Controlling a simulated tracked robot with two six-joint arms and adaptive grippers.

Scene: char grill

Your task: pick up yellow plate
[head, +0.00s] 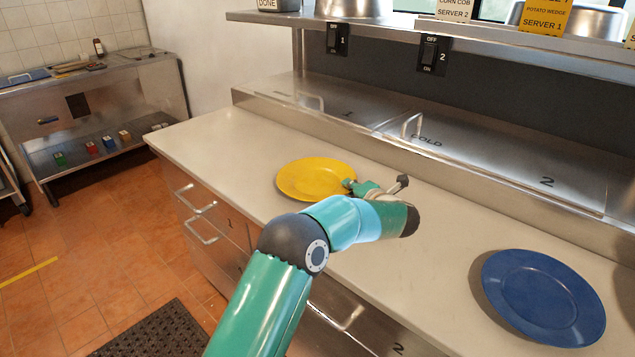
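The yellow plate (312,179) lies flat on the pale counter in the middle of the head view. My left gripper (375,184) is at the plate's right edge, with its fingers spread apart. One fingertip overlaps the plate's right rim in the picture; I cannot tell whether it touches. Nothing shows held between the fingers. My own wrist hides part of the gripper and the counter below it. My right gripper is not in view.
A blue plate (543,297) lies on the counter (225,140) at the right. Steel cold-compartment lids (480,160) with handles run along the back, below a shelf (480,50). A steel side table (90,95) stands at the far left. The counter left of the yellow plate is clear.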

